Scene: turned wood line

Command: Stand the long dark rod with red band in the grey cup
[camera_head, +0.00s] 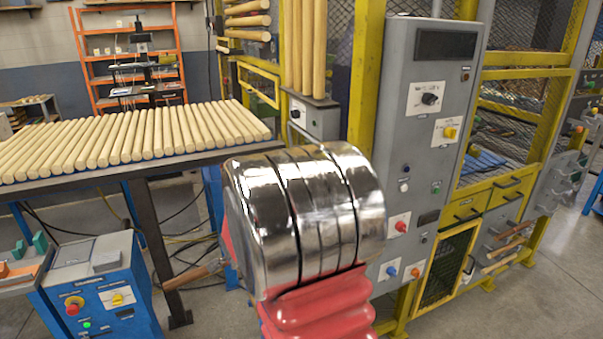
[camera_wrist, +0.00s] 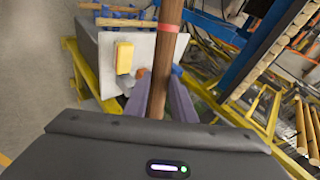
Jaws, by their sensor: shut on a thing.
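In the wrist view my gripper (camera_wrist: 158,98) is shut on the long dark rod (camera_wrist: 160,75). The rod is brown and runs up the picture between the two purple-grey fingers, out past the top edge. Its red band (camera_wrist: 168,25) shows beyond the fingertips. The rod's near end is hidden behind the dark gripper body. I cannot make out the grey cup in either view.
A table with a row of pale rods (camera_head: 130,140) stands at the left, with a blue control box (camera_head: 100,290) below it. A grey control cabinet (camera_head: 425,150) and yellow cage frames stand behind my arm. The floor at lower right (camera_head: 540,300) is clear.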

